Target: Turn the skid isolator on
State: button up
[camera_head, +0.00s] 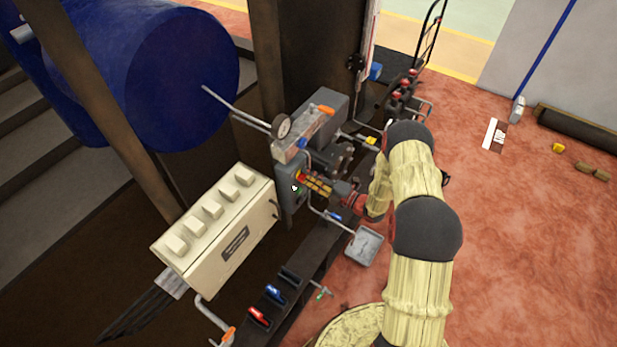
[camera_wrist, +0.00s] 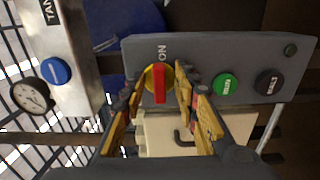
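The skid isolator is a red handle on a yellow disc (camera_wrist: 159,84) on the face of a grey control box (camera_wrist: 205,58). In the wrist view the handle lies upright in the picture, one end towards the sideways "ON" label (camera_wrist: 162,52). My gripper (camera_wrist: 157,88) has its yellow-and-black fingers apart, one on each side of the handle. Gaps show between the fingers and the red handle; whether they touch the disc's rim is unclear. In the head view my gripper (camera_head: 309,181) reaches the grey box (camera_head: 290,190) from the right and partly hides the isolator.
A gauge (camera_head: 282,127) and pipes stand above the box. A cream cabinet (camera_head: 220,225) stands to the left. Red and blue valve handles (camera_head: 270,295) lie below.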

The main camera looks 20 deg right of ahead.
jog(key=v, duration=1.2)
dwell(0.5)
